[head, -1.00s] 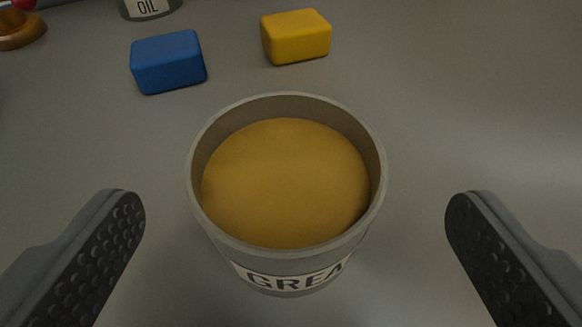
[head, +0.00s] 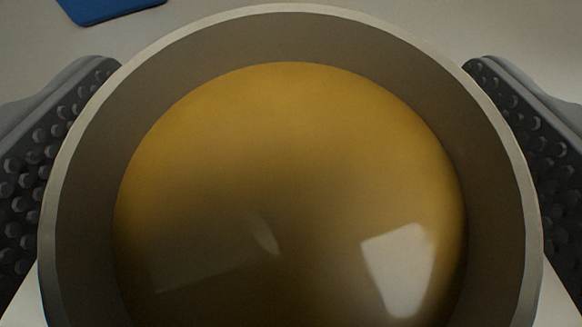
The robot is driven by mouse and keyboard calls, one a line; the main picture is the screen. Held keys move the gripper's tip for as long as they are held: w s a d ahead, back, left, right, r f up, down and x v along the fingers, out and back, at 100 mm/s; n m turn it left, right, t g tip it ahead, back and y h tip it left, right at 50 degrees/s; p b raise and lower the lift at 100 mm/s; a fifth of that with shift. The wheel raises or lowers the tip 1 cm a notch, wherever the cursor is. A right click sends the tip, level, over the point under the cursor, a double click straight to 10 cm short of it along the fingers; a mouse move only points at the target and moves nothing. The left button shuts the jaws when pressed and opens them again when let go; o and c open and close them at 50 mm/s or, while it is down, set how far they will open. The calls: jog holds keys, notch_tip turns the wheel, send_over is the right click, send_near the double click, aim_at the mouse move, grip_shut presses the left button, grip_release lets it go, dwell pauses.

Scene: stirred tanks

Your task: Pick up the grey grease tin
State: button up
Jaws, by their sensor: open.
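The grey grease tin (head: 88,160) fills most of the head view, seen from above, its open top facing me. Yellow-brown grease (head: 295,170) lies inside below the rim. My gripper (head: 291,100) is open, with one dark studded finger at the left of the tin and the other at the right. The fingers are on either side of the tin; I cannot tell whether they touch its wall. The tin's lower wall and its label are out of sight.
A blue block (head: 105,8) shows in part at the top left, beyond the tin. The grey surface (head: 220,8) around it is clear where it shows.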

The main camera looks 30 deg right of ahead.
jog(key=c, duration=1.1)
